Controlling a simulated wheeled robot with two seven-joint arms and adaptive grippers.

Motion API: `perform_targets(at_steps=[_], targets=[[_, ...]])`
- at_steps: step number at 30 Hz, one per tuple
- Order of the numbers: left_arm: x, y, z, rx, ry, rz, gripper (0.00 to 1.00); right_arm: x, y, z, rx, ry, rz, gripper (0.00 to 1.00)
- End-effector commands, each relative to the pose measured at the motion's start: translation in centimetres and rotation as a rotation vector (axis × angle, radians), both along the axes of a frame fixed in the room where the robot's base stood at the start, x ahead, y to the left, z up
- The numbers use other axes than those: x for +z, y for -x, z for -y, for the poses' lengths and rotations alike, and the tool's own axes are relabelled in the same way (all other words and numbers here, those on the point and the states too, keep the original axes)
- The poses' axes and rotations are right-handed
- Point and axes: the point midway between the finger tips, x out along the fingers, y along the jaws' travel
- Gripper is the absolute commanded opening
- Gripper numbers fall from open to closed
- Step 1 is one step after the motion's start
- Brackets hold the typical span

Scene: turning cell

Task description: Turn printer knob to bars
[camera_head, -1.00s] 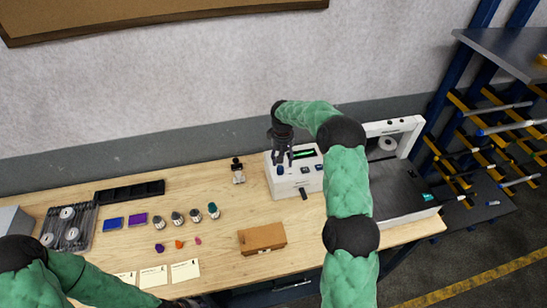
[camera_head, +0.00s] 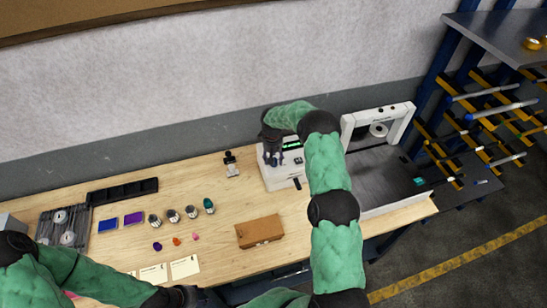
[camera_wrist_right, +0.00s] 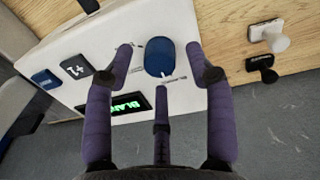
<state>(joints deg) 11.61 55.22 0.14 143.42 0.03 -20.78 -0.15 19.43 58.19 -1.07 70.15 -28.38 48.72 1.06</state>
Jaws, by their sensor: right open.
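The white printer (camera_head: 277,181) stands at the back of the bench, with my right gripper (camera_head: 272,160) over its left end. In the right wrist view the blue knob (camera_wrist_right: 159,57) lies between the spread fingers of my right gripper (camera_wrist_right: 160,64). The fingers are open, and I cannot tell whether any touches the knob. A white pointer mark shows on the knob's lower part; small labels beside it are too small to read. The green display (camera_wrist_right: 125,103) shows letters starting "BLAN", partly hidden by a finger. My left gripper (camera_head: 188,296) is low at the front edge, its fingers unclear.
A brown box (camera_head: 259,231) lies in front. A white-framed machine (camera_head: 378,125) stands to the right. Watches, coloured pieces and cards lie further left.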

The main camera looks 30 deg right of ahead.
Motion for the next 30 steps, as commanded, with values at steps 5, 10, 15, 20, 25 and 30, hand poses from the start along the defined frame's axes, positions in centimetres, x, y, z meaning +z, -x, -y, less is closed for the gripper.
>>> perform_targets(at_steps=[5,10,15,20,25,30], targets=[[0.2,0.0,0.0,0.0,0.0,0.0,0.4,-0.8,0.0,0.1,0.0,0.0,0.0,0.55],[0.2,0.0,0.0,0.0,0.0,0.0,0.4,-0.9,0.0,0.0,0.0,0.0,0.0,0.55],[0.2,0.0,0.0,0.0,0.0,0.0,0.4,-0.9,0.0,0.0,0.0,0.0,0.0,0.3],[0.2,0.0,0.0,0.0,0.0,0.0,0.4,-0.9,0.0,0.0,0.0,0.0,0.0,0.0],[0.0,0.0,0.0,0.0,0.0,0.0,0.4,-0.9,0.0,0.0,-0.005,0.0,0.0,0.0],[-0.8,0.0,0.0,0.0,0.0,0.0,0.4,-1.1,0.0,0.0,-0.042,0.0,0.001,0.0]])
